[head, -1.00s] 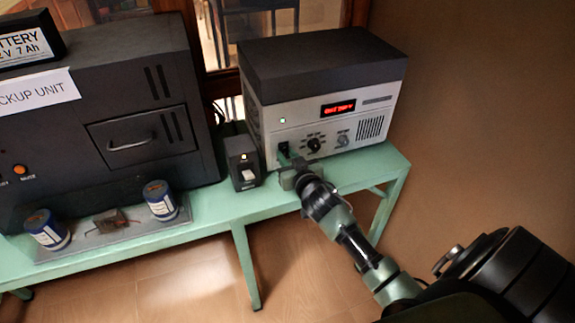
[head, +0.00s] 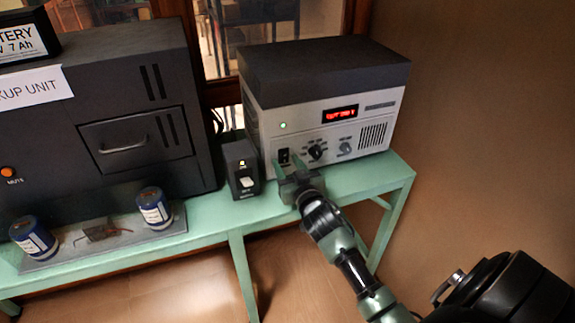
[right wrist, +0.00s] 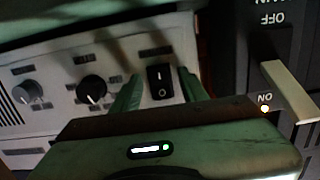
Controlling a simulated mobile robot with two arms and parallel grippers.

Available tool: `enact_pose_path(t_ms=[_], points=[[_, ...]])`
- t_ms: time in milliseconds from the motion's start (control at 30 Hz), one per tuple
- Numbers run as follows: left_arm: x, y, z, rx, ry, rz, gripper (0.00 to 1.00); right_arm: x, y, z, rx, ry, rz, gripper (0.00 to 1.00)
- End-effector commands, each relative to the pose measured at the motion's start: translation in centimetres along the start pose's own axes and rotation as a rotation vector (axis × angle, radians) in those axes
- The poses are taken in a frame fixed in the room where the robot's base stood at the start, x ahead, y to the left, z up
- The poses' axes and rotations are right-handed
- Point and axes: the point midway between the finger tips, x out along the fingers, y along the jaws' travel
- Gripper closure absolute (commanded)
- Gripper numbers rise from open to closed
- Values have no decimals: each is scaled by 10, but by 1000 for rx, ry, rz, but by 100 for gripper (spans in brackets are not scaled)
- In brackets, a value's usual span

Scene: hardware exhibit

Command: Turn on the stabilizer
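The stabilizer is probably the grey-fronted box with a dark top (head: 325,75), at the back right of the bench. Its red display (head: 340,114) and a green light (head: 282,125) are lit. Its black rocker switch (head: 283,156) is at the lower left of the front. In the right wrist view the rocker (right wrist: 160,82) shows between my green fingertips. My right gripper (head: 285,166) is open and empty, its fingers (right wrist: 158,92) spread to either side of the rocker. I cannot tell whether they touch the panel. My left gripper is not in view.
A small black switch box (head: 242,168) with an amber light stands just left of the gripper; its pale lever (right wrist: 290,92) shows large in the wrist view. A big dark backup unit (head: 100,100) and a tray (head: 110,242) with two blue cans fill the left of the green bench.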

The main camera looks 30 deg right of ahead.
Motion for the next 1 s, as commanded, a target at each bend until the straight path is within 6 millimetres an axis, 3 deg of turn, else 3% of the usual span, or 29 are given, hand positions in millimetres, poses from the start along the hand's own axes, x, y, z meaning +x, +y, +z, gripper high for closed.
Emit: enact_pose_path(t_ms=[233, 633, 1000], points=[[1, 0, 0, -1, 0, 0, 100, -10, 0, 1, 0, -1, 0, 56], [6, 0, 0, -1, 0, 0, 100, -71, 0, 1, 1, -1, 0, 56], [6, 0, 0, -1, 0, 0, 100, -78, 0, 0, 0, 0, 0, 56]])
